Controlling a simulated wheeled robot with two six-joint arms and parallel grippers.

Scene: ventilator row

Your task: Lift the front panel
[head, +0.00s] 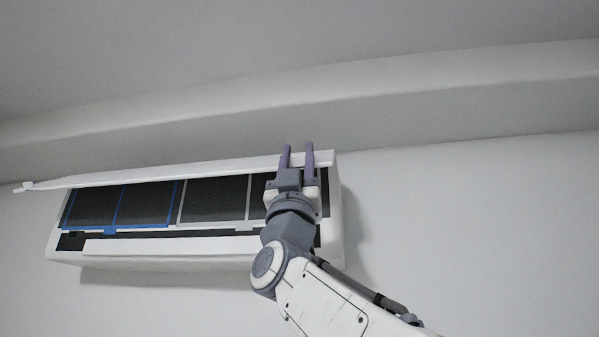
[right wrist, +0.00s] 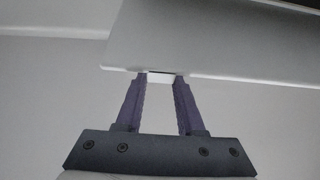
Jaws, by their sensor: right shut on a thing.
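The front panel (head: 150,174) of a white wall-mounted unit (head: 335,225) is swung up and shows as a thin, nearly edge-on strip along the unit's top. Behind it the blue-framed filter (head: 118,204) and the grey-framed filter (head: 213,199) are exposed. My right gripper (head: 297,150) is at the panel's right part, fingers pointing up. In the right wrist view the fingers (right wrist: 160,78) are shut on a small white tab (right wrist: 160,77) at the edge of the panel (right wrist: 220,40). The finger tips are partly hidden there. My left gripper is not in view.
The unit hangs on a plain light wall (head: 480,230) below a long ledge or beam (head: 400,105) near the ceiling. The wall to the right of the unit is clear. My right arm covers the unit's lower right part.

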